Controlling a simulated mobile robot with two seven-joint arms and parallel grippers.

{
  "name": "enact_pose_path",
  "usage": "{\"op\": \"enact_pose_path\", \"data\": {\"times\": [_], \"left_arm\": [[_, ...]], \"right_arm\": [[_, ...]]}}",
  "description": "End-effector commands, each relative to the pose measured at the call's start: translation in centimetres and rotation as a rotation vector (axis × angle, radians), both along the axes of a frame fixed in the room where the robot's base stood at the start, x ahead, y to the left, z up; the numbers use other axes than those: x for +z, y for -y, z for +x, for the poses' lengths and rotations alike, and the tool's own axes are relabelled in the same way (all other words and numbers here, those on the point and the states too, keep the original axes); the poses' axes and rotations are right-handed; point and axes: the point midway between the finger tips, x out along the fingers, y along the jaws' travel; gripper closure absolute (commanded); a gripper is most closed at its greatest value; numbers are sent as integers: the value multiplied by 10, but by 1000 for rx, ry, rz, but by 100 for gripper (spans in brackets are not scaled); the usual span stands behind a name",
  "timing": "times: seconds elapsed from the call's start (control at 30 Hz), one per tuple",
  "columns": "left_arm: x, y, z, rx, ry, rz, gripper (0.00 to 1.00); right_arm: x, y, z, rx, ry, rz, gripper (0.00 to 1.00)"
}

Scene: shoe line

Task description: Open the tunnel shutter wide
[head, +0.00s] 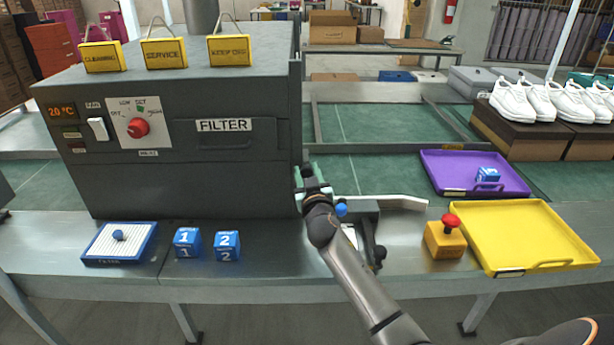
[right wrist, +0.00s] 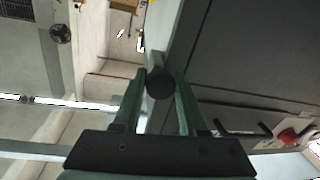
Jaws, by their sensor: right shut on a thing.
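The tunnel (head: 180,165) is a large dark grey box on the left of the bench, with a FILTER label on its front. A narrow grey upright (head: 296,110) runs along its right end; I cannot tell whether this is the shutter's edge, and the shutter's face is hidden from the head view. My right gripper (head: 312,188) is at the tunnel's right end, low down. In the right wrist view its green fingers (right wrist: 158,95) are shut on a dark round knob (right wrist: 160,83) beside the tunnel's dark wall (right wrist: 260,50). My left gripper is out of view.
A red dial (head: 138,127) and hanging signs (head: 164,53) are on the tunnel. A blue-rimmed tray (head: 119,243) and two blue cubes (head: 187,242) stand before it. Right are a yellow box with red button (head: 444,238), a yellow tray (head: 528,236) and a purple tray (head: 450,172).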

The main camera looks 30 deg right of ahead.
Motion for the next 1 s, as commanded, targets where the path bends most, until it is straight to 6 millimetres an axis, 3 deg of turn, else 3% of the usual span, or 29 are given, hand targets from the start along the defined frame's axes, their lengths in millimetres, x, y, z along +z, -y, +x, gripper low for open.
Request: {"op": "enact_pose_path", "data": {"times": [0.03,0.17,0.4,0.63,1.0], "left_arm": [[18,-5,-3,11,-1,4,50],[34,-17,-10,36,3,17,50],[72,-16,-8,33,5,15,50],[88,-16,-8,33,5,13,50],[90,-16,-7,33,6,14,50]], "right_arm": [[29,-2,1,3,10,2,100],[63,-1,1,4,11,1,100],[110,-1,1,4,12,0,100],[131,-1,1,4,12,-2,100],[134,-1,1,4,11,-4,100]]}}
